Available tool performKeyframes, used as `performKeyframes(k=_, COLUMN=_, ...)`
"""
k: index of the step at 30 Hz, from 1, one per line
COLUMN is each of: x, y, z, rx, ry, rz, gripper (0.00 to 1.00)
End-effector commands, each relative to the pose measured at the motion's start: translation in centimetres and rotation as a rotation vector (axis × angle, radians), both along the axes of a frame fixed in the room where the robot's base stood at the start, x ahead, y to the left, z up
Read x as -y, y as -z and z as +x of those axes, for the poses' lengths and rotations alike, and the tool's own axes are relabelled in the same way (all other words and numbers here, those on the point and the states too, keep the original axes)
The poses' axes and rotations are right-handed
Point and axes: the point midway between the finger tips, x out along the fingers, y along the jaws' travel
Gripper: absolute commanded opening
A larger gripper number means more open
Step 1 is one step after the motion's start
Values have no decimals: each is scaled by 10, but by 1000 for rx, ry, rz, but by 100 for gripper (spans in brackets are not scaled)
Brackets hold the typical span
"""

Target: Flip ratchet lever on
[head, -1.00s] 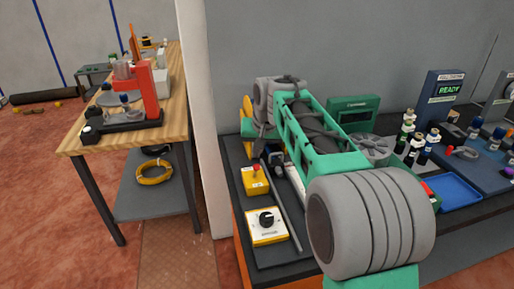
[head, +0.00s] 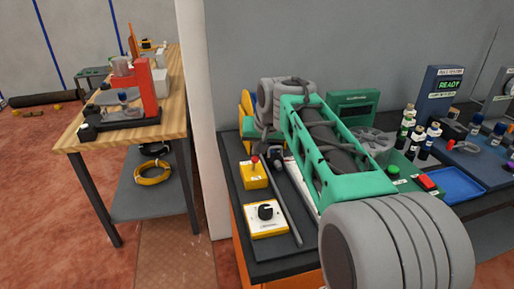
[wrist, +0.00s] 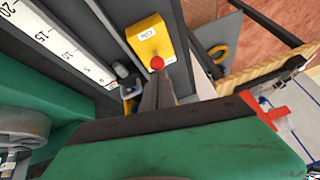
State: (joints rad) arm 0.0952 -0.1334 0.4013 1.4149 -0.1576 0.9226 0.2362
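My gripper (wrist: 160,92) shows in the wrist view as two dark fingers side by side with no clear gap, so it looks shut and empty. Its tips point toward the yellow box with a red button (wrist: 151,45), just short of it in the picture. I cannot tell if they touch. In the head view the yellow box (head: 254,175) stands on the bench's left side, and my arm hides the fingers. A long grey rod (head: 284,203) lies beside it. I cannot make out for certain which part is the ratchet lever.
A yellow-edged box with a black knob (head: 266,218) sits at the bench's near left. A white ruled scale (wrist: 62,42) runs beside the gripper. Bottles (head: 430,138), a blue tray (head: 458,186) and a READY display (head: 445,85) stand right. A wooden table (head: 75,140) is left.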

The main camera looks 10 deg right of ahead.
Motion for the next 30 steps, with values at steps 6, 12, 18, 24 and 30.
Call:
performKeyframes(k=6, x=-1, y=2, z=11, rx=-8, ry=-1, rz=1, gripper=0)
performKeyframes(k=12, x=1, y=-8, z=16, rx=-5, ry=-2, rz=0, gripper=0)
performKeyframes(k=18, x=8, y=-39, z=30, rx=-10, ry=-1, rz=1, gripper=0)
performKeyframes(k=24, x=10, y=-77, z=-6, rx=-4, ry=-1, rz=0, gripper=0)
performKeyframes(k=30, x=11, y=-103, z=-25, rx=-8, ry=-3, rz=1, gripper=0)
